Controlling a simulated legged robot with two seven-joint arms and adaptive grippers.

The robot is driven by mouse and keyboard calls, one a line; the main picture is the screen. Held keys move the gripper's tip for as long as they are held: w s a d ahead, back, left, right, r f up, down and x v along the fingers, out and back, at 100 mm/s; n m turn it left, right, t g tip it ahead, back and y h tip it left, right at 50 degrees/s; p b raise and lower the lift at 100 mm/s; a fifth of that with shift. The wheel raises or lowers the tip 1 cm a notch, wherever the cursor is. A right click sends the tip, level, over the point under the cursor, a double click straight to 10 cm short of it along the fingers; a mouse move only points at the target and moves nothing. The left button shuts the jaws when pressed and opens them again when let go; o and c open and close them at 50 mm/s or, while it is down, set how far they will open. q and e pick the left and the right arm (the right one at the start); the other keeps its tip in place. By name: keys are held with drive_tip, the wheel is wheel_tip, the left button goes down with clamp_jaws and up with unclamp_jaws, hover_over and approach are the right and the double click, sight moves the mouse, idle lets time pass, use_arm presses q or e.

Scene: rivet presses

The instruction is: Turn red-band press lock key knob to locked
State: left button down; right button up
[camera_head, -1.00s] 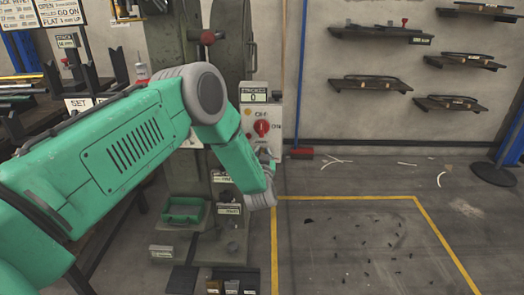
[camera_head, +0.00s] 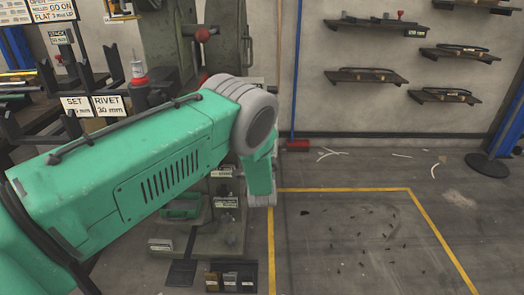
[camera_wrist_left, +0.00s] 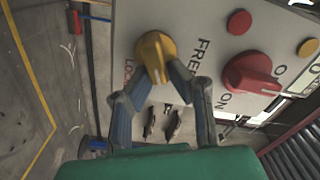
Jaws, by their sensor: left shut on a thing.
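In the left wrist view the yellow lock key knob (camera_wrist_left: 155,52) sits on a pale grey control panel (camera_wrist_left: 205,28). Lettering beginning LOC is to its lower left and FREE to its right. My left gripper (camera_wrist_left: 161,76) is shut on the knob, its fingertips on both sides of the lower part. Which label the knob points to is not clear. In the head view my green left arm covers the panel, knob and gripper. The press (camera_head: 165,45) stands behind it. My right gripper is in neither view.
A red selector knob (camera_wrist_left: 252,74), a red button (camera_wrist_left: 238,22) and a yellow button (camera_wrist_left: 307,47) are to the right on the panel. A red ball handle (camera_head: 202,34) shows on the press. Yellow floor lines (camera_head: 345,189) mark a largely clear area at the right.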

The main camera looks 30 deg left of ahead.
use_arm(q)
drive_tip(key=m, duration=0.2)
drive_tip(key=f+m+b, duration=0.1)
drive_tip(key=m, duration=0.2)
drive_tip(key=shift+d+f, duration=0.1)
drive_tip(key=shift+d, duration=0.1)
idle(0.6)
drive_tip(key=c, duration=1.5)
unclamp_jaws()
drive_tip(key=shift+w+f, duration=0.1)
drive_tip(key=shift+c, duration=0.2)
drive_tip(key=v, duration=1.2)
drive_tip(key=shift+a, duration=0.1)
